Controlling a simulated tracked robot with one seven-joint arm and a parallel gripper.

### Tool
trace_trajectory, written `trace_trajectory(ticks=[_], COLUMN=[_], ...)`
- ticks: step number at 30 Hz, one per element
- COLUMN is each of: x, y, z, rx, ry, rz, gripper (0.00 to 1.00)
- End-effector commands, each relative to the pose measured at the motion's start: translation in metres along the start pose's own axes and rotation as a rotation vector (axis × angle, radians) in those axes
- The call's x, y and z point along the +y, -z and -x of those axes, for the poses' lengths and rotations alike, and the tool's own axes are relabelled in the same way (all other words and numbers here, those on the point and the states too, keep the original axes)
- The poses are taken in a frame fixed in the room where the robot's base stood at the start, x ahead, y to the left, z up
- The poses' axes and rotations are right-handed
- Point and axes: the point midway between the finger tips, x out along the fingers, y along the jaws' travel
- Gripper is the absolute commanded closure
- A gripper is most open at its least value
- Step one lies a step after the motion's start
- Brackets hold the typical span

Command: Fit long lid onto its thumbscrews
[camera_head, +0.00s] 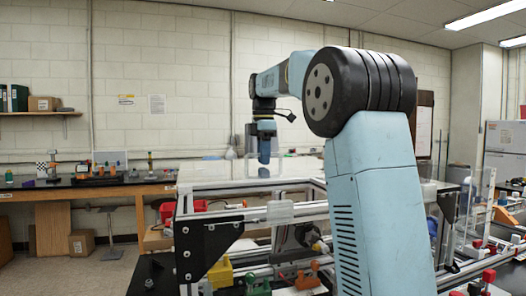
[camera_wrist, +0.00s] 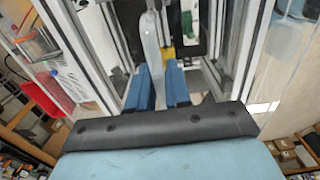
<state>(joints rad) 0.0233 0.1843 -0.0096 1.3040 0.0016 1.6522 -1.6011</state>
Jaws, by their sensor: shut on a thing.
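The long lid (camera_head: 215,172) looks like a clear, pale panel lying level across the top of the extrusion frame, with a clear upright handle on it. My gripper (camera_head: 264,157) points down at this handle near the back of the frame. In the wrist view, my gripper's blue fingers (camera_wrist: 160,90) are shut on a translucent strip, apparently the lid's handle (camera_wrist: 151,42). Whether the lid touches the frame or hovers just above it, I cannot tell. The lid's thumbscrews cannot be made out.
The aluminium extrusion frame (camera_head: 307,213) with a black corner plate (camera_head: 203,248) stands in front of me. Yellow, green and orange parts sit inside it. A red bin (camera_head: 168,211) is behind it at left. Clear panels (camera_head: 478,205) stand at right. A wooden bench (camera_head: 100,190) runs along the wall.

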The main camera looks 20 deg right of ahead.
Motion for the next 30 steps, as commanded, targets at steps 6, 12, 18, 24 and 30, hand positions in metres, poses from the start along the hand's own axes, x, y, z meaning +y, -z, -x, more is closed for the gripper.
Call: trace_trajectory(ticks=[6,12,18,24,30], x=[-0.001,0.000,-0.001,0.000,0.000], y=[0.000,0.000,0.001,0.002,0.002], z=[-0.014,-0.024,-0.029,-0.029,-0.029], rx=[0.000,0.000,0.000,0.000,0.000], ry=[-0.001,-0.002,-0.002,-0.002,-0.002], rz=[0.000,0.000,0.001,0.003,0.003], gripper=[1.00,1.00,1.00,1.00,1.00])
